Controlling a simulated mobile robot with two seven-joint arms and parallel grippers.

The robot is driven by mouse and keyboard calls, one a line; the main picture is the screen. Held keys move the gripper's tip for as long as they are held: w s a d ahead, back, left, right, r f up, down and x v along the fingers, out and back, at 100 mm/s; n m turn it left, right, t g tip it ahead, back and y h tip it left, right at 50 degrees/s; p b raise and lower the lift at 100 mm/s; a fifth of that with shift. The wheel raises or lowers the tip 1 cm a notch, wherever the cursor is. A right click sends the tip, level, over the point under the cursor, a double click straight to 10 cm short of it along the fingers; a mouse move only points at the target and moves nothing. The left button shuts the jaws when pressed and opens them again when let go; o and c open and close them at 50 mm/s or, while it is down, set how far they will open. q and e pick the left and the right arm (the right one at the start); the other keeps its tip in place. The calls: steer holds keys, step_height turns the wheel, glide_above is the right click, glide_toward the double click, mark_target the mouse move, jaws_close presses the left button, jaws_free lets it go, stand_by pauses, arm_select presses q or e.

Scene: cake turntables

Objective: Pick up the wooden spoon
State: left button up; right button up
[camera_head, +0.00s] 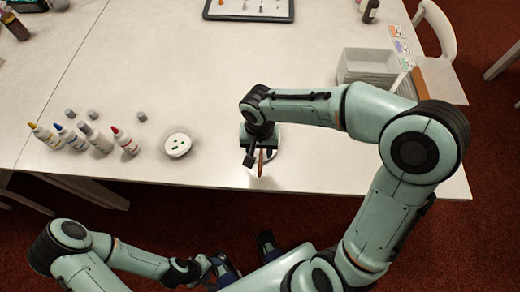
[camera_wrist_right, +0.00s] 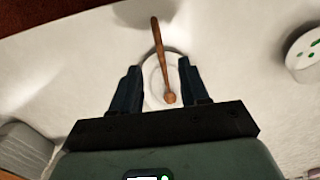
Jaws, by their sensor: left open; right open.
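The brown wooden spoon (camera_wrist_right: 161,62) lies on a white oval dish (camera_wrist_right: 150,88) on the table, with its handle reaching past the dish's rim. In the head view the spoon (camera_head: 261,163) shows partly beneath my right gripper (camera_head: 256,151), which hides much of the dish. My right gripper is open and empty over the dish. In the right wrist view the spoon lies between its two dark fingers (camera_wrist_right: 158,68), with a gap on each side. My left gripper (camera_head: 245,255) is open and empty, low in front of the table, away from the spoon.
Several squeeze bottles (camera_head: 98,138) and a white bowl with green spots (camera_head: 177,144) stand to the left. A grey bin (camera_head: 368,68) stands at the back right. A dark-framed tray (camera_head: 248,17) lies at the back. The table's front edge is close to the dish.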

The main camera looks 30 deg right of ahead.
mark_target(260, 164)
step_height(260, 164, down, 9)
steer(key=shift+d+f+b, duration=0.1)
steer(key=shift+d+b, duration=0.05)
steer(key=shift+b, duration=0.25)
jaws_close()
